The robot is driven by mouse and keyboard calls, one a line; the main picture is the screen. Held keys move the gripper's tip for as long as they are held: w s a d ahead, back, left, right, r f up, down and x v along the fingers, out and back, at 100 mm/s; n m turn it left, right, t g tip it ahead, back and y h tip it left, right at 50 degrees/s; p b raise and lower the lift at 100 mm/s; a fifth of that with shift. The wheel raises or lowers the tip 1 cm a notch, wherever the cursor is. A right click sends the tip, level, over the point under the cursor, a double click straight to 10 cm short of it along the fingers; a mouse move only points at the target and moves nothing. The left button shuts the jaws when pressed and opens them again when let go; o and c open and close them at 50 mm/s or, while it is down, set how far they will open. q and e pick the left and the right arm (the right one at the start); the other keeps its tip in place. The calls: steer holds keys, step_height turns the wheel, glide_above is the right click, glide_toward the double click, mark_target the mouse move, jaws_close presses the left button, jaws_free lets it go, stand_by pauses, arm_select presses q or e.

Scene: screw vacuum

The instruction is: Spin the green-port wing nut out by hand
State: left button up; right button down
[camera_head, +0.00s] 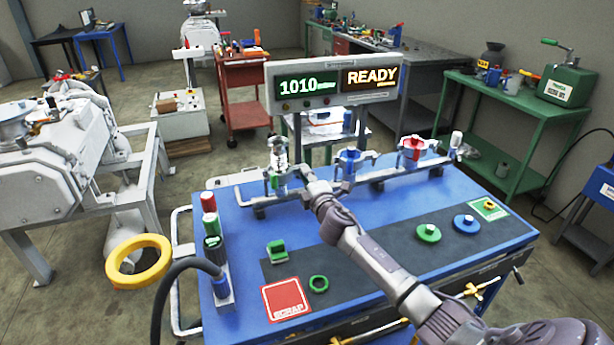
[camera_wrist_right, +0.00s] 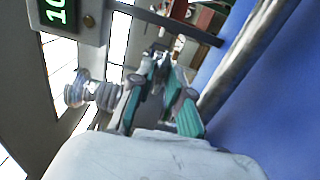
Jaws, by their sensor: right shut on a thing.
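The green port (camera_head: 279,182) stands on the pipe manifold at the back left of the blue bench, with clear and metal fittings above it. My right gripper (camera_head: 307,177) reaches in from the lower right, just right of this port, and its tip is small here. In the right wrist view the two fingers of my right gripper (camera_wrist_right: 158,108) are closed around a small part at the port. I take this part for the wing nut, but the fingers hide most of it. My left gripper is not in view.
A display (camera_head: 335,82) reads 1010 and READY behind the manifold. The blue port (camera_head: 348,163) and red port (camera_head: 413,150) stand to the right. A green ring (camera_head: 318,284) and a red SCRAP pad (camera_head: 286,299) lie in front. A yellow ring (camera_head: 138,262) is left of the bench.

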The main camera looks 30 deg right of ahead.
steer(key=shift+r+n, duration=0.1)
steer(key=shift+n, duration=0.3)
steer(key=c, duration=1.4)
jaws_free()
steer(key=shift+o, duration=1.3)
steer(key=shift+w, duration=0.1)
steer(key=v, duration=1.2)
